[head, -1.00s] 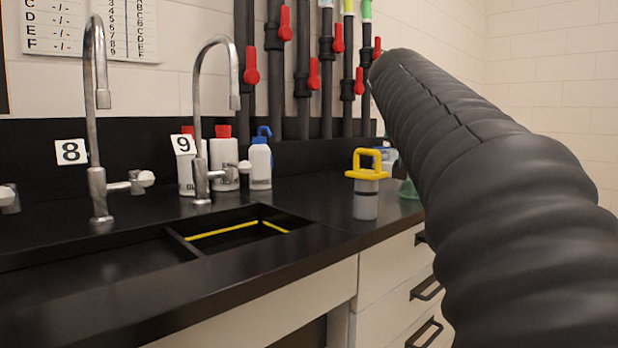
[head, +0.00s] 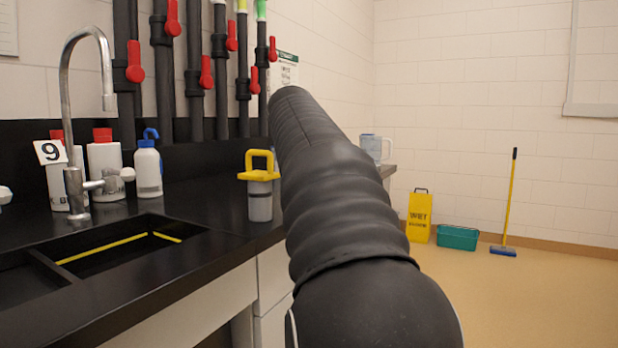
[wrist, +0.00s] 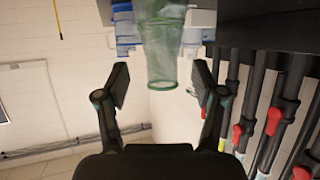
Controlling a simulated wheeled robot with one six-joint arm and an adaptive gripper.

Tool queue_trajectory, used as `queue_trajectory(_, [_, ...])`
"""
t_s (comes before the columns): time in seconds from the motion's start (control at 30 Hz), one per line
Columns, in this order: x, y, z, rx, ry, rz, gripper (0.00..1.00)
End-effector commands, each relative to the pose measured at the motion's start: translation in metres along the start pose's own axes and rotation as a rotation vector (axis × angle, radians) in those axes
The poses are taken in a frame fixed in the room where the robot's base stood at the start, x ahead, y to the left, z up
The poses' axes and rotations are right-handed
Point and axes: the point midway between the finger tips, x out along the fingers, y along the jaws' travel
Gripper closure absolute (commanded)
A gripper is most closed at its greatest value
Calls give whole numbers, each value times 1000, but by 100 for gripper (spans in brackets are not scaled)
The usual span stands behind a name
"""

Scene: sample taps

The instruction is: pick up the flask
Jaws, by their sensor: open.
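A clear green-tinted glass vessel, which looks like the flask (wrist: 162,55), shows at the top middle of the wrist view. It lies between the lines of my gripper's two fingers (wrist: 160,82), which are spread apart with nothing gripped. The picture there is turned over, and I cannot tell the distance left between the fingers and the glass. In the head view the flask is hidden behind my black-sleeved arm, and my gripper is hidden too.
A yellow-handled container (head: 260,205) stands on the black counter (head: 205,195) close left of my arm. A clear bluish jug (head: 374,148) stands farther back. White bottles (head: 148,170), a tap (head: 75,185) and a sink are left. Floor at right holds a yellow sign (head: 419,217), teal bin (head: 457,237) and broom (head: 509,205).

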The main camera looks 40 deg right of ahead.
Motion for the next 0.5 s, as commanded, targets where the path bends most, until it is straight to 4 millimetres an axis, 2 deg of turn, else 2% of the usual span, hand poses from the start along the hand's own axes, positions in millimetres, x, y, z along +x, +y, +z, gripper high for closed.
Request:
queue_trajectory(0.2, [31,-2,1,-1,-2,1,32])
queue_trajectory(0.47, [36,-2,1,-1,0,-1,32])
queue_trajectory(0.5, [36,-2,1,-1,0,-1,37])
